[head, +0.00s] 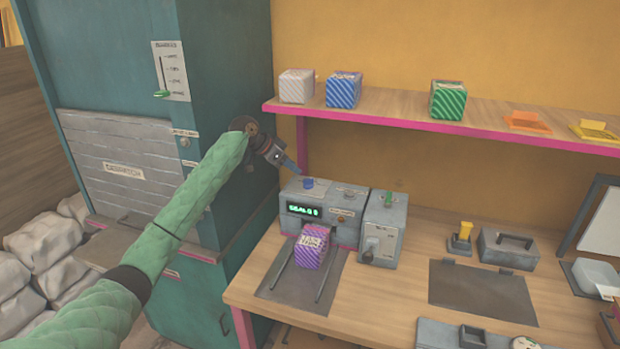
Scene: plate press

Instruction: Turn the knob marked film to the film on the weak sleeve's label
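A grey machine (342,213) stands on the bench with a green-lit display (303,210) that seems to read "SEAL" and a digit. A blue knob (308,183) and a grey knob (349,192) sit on its top; their markings are too small to read, so I cannot tell which is marked film. A purple-and-white striped pack (311,245) with a small unreadable label sits before it between two rails. I cannot tell which sleeve is the weak one. My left gripper (289,164) hangs just above and left of the blue knob, apart from it; its finger gap is unclear. My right gripper is out of view.
A pink-edged shelf (400,108) above holds white, blue (343,90) and green (448,100) striped packs. A teal cabinet (235,100) stands at left. A dark mat (480,285) lies on the bench at right.

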